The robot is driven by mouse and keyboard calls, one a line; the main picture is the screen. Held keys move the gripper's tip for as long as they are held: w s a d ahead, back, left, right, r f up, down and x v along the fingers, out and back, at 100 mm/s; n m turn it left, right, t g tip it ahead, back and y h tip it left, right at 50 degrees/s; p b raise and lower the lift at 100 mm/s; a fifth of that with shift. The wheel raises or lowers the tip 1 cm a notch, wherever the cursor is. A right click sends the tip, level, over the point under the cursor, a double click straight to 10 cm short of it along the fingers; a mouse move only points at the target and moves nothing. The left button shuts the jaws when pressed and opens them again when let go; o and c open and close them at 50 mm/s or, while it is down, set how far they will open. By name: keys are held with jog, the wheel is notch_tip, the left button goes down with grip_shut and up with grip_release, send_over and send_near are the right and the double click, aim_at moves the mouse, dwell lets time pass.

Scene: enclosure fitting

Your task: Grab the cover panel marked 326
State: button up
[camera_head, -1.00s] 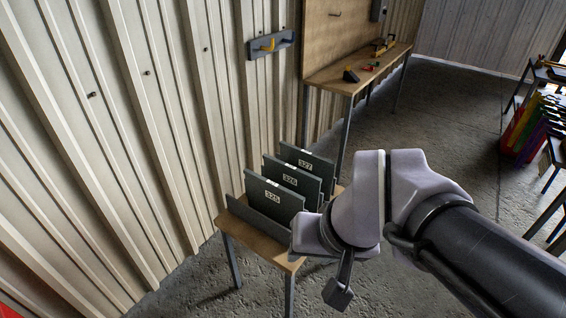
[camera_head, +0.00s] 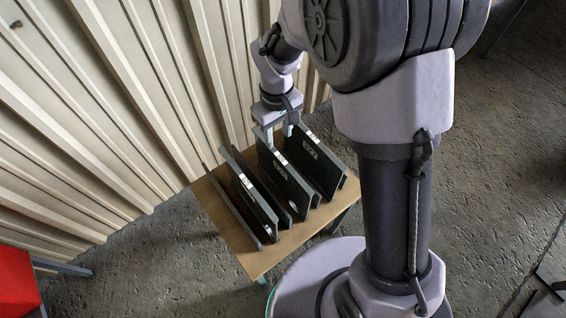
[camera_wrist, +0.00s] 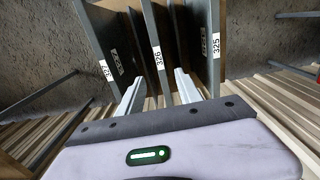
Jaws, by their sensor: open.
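The cover panel marked 326 (camera_wrist: 155,30) is the middle of three dark upright panels, its white label facing the camera in the wrist view. In the head view, the same panel (camera_head: 287,182) stands on edge in the rack on a small wooden table. My gripper (camera_wrist: 159,78) is open, with one finger on each side of panel 326's line near the labelled edge. Whether the fingers touch it cannot be told. In the head view my gripper (camera_head: 278,137) is at the panel's upper wall-side end.
Panel 327 (camera_wrist: 96,30) and panel 325 (camera_wrist: 213,20) stand close on either side. The small table (camera_head: 228,228) is beside the corrugated wall (camera_head: 110,110). A red object (camera_head: 15,280) is at the lower left. My arm hides much of the right side.

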aim_at(281, 158)
notch_tip(281, 158, down, 7)
jog(key=shift+r+b, duration=0.1)
jog(key=shift+b, duration=0.95)
jog(key=f+b, duration=0.1)
jog(key=f, duration=0.1)
jog(key=f+b, duration=0.1)
jog(key=s+f+b, duration=0.1)
jog(key=f, duration=0.1)
jog(key=shift+d+f, duration=0.35)
jog(key=shift+r, duration=0.1)
grip_shut()
